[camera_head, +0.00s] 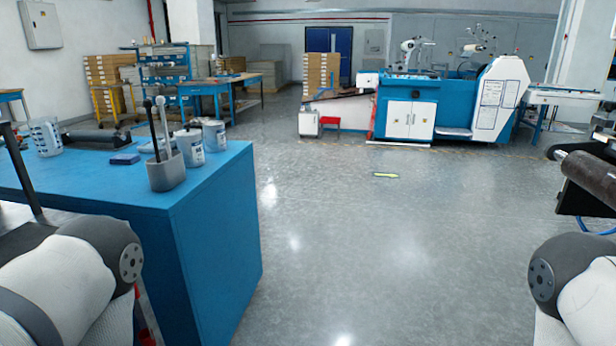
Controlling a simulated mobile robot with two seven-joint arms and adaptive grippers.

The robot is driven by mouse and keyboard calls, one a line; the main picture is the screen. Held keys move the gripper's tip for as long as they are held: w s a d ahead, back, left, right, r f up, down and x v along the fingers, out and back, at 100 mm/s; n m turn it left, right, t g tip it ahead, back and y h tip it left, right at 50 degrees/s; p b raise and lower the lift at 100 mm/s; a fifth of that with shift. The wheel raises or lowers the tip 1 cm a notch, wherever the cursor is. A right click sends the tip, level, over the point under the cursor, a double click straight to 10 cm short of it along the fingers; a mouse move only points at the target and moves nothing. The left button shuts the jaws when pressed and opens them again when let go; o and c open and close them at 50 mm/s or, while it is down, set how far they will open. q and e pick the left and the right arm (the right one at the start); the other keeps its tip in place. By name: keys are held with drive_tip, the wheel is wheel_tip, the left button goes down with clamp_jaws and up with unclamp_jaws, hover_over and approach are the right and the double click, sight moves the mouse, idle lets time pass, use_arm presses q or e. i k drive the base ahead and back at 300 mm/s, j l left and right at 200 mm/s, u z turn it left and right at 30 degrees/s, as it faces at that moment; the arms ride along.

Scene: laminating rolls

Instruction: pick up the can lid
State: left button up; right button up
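A white can with blue print (190,148) stands on the blue table (185,190) at the left. A second similar can (214,136) stands just behind it to the right. Something small and dark sits at the top of the nearer can; I cannot tell whether it is a lid. No separate can lid can be made out clearly. Parts of my two arms show at the lower left and lower right. Neither gripper shows in this view.
A grey holder (165,172) with upright dark- and light-handled tools stands before the cans. A small blue block (125,159), a dark roller (92,138) and a white-and-blue container (45,138) are on the table too. Grey floor (380,250) is open to the right.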

sight(172, 140)
drive_tip(key=i+l+z, duration=0.2)
drive_tip(key=i, duration=2.25)
drive_tip(key=i+u, duration=0.15)
drive_tip(key=i, duration=0.45)
drive_tip(key=i+u, duration=0.15)
drive_tip(key=i, duration=0.4)
drive_tip(key=i+l+u, duration=0.15)
drive_tip(key=i, duration=0.45)
drive_tip(key=i+l+u, duration=0.15)
drive_tip(key=i, duration=0.4)
